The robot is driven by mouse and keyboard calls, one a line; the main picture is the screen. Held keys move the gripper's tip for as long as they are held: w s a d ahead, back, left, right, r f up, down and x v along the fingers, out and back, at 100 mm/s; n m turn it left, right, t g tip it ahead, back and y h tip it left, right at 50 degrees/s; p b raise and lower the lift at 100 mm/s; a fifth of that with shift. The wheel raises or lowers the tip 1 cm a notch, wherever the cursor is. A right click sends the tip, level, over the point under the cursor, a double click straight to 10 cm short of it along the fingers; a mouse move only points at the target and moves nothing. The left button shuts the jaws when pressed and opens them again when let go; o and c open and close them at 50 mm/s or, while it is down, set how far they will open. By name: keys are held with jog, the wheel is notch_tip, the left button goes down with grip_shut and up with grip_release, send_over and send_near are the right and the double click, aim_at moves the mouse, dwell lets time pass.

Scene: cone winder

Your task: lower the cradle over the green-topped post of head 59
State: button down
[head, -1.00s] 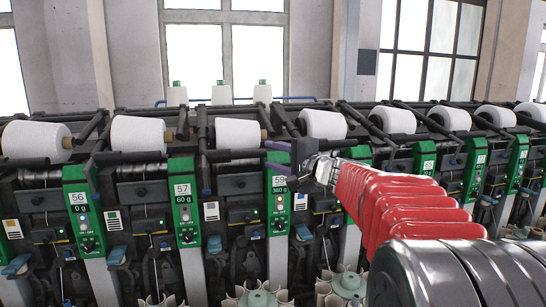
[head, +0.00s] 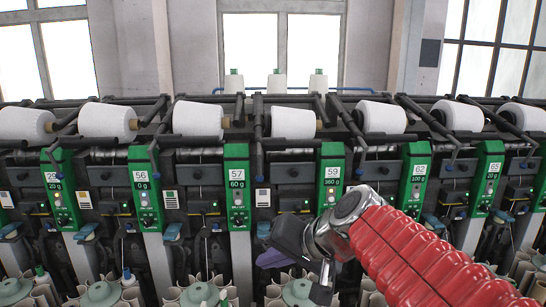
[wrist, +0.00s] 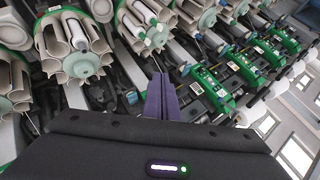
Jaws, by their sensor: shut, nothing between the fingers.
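The post of head 59 has a green top (head: 331,178) marked 59 and 360 g, in the middle right of the head view. A black cradle arm (head: 352,124) slopes above it, beside a white cone (head: 293,123). I cannot tell clearly how the cradle is joined to the cone. My gripper (head: 277,259) has its purple fingers shut and empty. It hangs low, in front of the machine and below left of the green top, apart from the cradle. In the wrist view its shut fingers (wrist: 161,97) point toward the machine's lower parts; the head numbers there are unreadable.
Similar heads stand close on both sides, with green panels 57 (head: 237,185) and 62 (head: 416,180). Below are round cone holders (head: 203,294), also near my fingers in the wrist view (wrist: 75,48). Three white cones (head: 276,83) stand at the back.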

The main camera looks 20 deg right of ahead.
jog(key=s+d+f+n+g+h, duration=0.1)
jog(key=s+f+n+h, duration=0.1)
jog(key=s+f, duration=0.3)
jog(key=s+d+f+n+g+h, duration=0.1)
jog(key=s+f, duration=0.4)
jog(key=s, duration=0.5)
jog(key=shift+d+n+g+h, duration=0.3)
jog(key=shift+d+n+h, duration=0.25)
jog(key=shift+n+h, duration=0.4)
jog(key=shift+d, duration=0.1)
